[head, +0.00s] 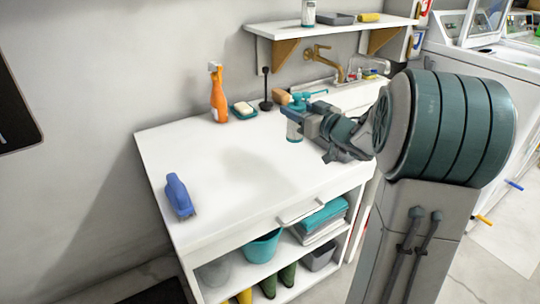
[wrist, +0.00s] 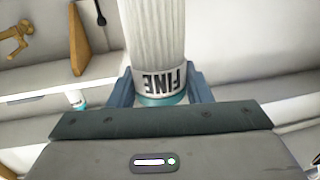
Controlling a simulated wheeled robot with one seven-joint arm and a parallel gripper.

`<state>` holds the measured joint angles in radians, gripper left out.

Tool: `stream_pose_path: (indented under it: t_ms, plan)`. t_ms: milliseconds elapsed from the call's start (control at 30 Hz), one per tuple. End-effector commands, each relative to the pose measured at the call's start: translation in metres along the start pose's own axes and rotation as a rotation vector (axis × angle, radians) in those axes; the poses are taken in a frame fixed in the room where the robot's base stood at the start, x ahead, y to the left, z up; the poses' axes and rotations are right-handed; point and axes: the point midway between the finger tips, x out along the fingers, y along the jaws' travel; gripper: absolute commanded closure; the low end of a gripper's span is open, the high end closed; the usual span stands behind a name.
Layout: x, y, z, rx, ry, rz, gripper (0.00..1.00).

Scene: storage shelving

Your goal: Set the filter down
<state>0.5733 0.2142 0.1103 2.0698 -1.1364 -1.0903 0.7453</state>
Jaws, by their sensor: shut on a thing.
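The filter is a white ribbed cylinder with a teal band and the word FINE on its label. In the wrist view the filter (wrist: 155,35) stands out between the blue fingers of my gripper (wrist: 160,88), which is shut on it near its labelled end. In the head view the filter (head: 294,131) shows at the gripper's left side, over the back right of the white counter (head: 225,160). My gripper (head: 303,118) partly hides it there. I cannot tell whether its lower end touches the counter.
An orange spray bottle (head: 218,100), a soap dish (head: 243,110) and a black stand (head: 265,95) line the counter's back. A wall shelf (head: 330,25) hangs above a brass tap (head: 320,52). The counter's middle is clear.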

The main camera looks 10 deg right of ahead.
Motion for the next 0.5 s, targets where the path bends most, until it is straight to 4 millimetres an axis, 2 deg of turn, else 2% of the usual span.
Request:
stream_pose_path:
  t_ms: [33, 200, 333, 500]
  plan:
    - [0.001, -0.013, 0.011, 0.001, 0.000, -0.003, 0.82]
    - [0.004, -0.049, 0.033, 0.000, 0.000, -0.002, 0.82]
    - [0.006, -0.066, 0.041, -0.001, 0.001, -0.001, 0.82]
    - [0.007, -0.072, 0.049, -0.001, 0.000, 0.001, 0.82]
